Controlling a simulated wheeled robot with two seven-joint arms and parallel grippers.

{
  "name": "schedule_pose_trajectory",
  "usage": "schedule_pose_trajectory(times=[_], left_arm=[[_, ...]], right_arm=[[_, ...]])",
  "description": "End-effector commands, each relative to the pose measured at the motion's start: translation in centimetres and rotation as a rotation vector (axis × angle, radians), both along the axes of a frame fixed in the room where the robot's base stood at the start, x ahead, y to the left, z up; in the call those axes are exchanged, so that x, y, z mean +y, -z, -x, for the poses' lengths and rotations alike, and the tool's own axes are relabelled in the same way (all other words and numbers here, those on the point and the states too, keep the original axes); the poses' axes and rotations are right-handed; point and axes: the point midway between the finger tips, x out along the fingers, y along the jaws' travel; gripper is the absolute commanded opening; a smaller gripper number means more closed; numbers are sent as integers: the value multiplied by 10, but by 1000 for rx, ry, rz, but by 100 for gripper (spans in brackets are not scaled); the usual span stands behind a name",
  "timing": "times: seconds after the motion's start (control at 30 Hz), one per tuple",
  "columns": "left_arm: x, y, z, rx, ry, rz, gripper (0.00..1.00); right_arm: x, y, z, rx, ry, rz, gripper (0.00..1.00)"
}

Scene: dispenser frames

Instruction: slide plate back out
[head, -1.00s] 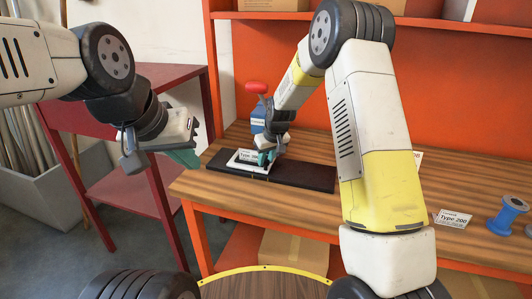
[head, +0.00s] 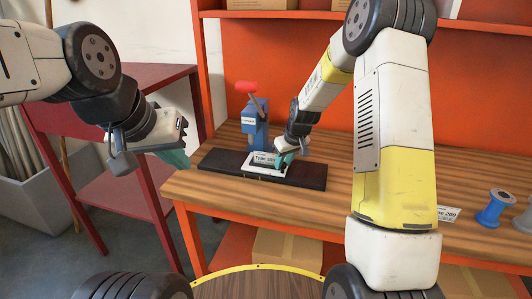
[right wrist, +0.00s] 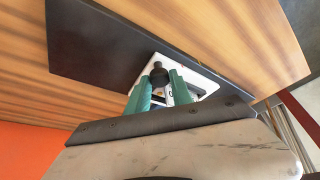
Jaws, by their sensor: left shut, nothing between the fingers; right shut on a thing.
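The white plate (head: 266,171) lies on a long black base (head: 310,178) on the wooden bench, near the base's middle. A "Type 300" label card (head: 262,157) shows at the plate. My right gripper (head: 285,160) is over the plate's right side. In the right wrist view its green fingers (right wrist: 160,92) are shut around a dark knob (right wrist: 159,74) on the plate (right wrist: 205,80). A blue dispenser (head: 255,130) with a red handle stands just behind the base, left of the plate. My left gripper (head: 180,156) is shut and empty, in the air left of the bench.
Blue spools (head: 494,208) and a "Type 200" card (head: 447,213) are on the bench's right. A dark red side table (head: 110,85) stands left. The orange shelf's back panel (head: 290,60) rises behind the bench. The bench's front-left surface is clear.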

Motion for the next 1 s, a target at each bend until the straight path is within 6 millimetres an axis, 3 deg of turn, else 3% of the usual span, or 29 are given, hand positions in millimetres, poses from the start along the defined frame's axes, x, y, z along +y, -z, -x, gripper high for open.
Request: schedule_pose_trajectory(times=[0.1, 0.3, 0.9, 0.93, 1.0], left_arm=[[0, 0, 0, 0, 0, 0, 0], [0, 0, 0, 0, 0, 0, 0], [0, 0, 0, 0, 0, 0, 0], [0, 0, 0, 0, 0, 0, 0], [0, 0, 0, 0, 0, 0, 0]], right_arm=[[-25, 0, 8, 2, 6, 0, 0], [-52, 0, 17, 2, 4, 0, 0], [-68, 0, 22, 2, 3, 2, 0], [-68, 0, 22, 2, 3, 3, 33], [-68, 0, 22, 2, 3, 3, 46]])
